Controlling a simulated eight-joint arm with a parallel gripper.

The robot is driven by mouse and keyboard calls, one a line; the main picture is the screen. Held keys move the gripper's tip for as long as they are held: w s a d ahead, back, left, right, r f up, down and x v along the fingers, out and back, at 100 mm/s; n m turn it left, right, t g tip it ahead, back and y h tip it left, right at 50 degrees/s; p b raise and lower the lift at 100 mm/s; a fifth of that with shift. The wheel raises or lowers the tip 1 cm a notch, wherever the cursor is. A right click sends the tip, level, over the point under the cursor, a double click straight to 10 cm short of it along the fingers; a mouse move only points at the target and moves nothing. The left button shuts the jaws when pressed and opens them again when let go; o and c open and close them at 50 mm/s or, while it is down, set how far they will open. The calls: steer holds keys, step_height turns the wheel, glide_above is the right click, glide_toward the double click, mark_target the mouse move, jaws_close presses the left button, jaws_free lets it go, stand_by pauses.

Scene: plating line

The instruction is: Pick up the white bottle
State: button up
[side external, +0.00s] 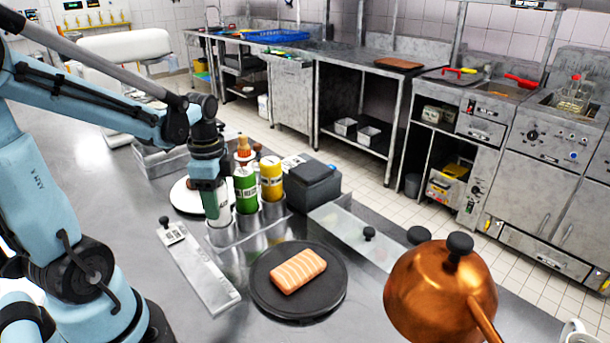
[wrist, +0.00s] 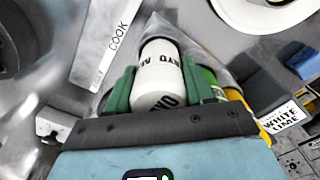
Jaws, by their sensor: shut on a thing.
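The white bottle (wrist: 159,70), with dark "MAYO" lettering, is between the green fingers of my gripper (wrist: 160,84) in the wrist view. In the side view my gripper (side external: 210,186) points down at the left end of a row of bottles, and a little of the white bottle (side external: 217,212) shows below the fingers. The bottle sits in or just above the left cup of the metal holder (side external: 222,236); I cannot tell which. A green bottle (side external: 245,188) and a yellow bottle (side external: 271,178) stand in the cups to its right.
A black plate (side external: 322,300) with a salmon piece (side external: 298,270) lies in front of the holder. A copper kettle (side external: 430,290) stands at the right front. A white plate (side external: 184,197) and a long metal lid (side external: 200,270) lie left.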

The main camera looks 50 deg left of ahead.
steer(key=shift+r, duration=0.2)
steer(key=shift+r, duration=0.6)
steer(key=r, duration=0.3)
steer(key=shift+d, duration=0.3)
steer(key=d+r, duration=0.6)
steer(key=d, duration=0.5)
steer(key=w+d+f, duration=0.3)
steer(key=w+d, duration=0.2)
steer(key=d, duration=0.1)
steer(key=w+d+f, duration=0.4)
steer(key=w+d, duration=0.1)
steer(key=d, duration=0.2)
steer(key=shift+d, duration=0.25)
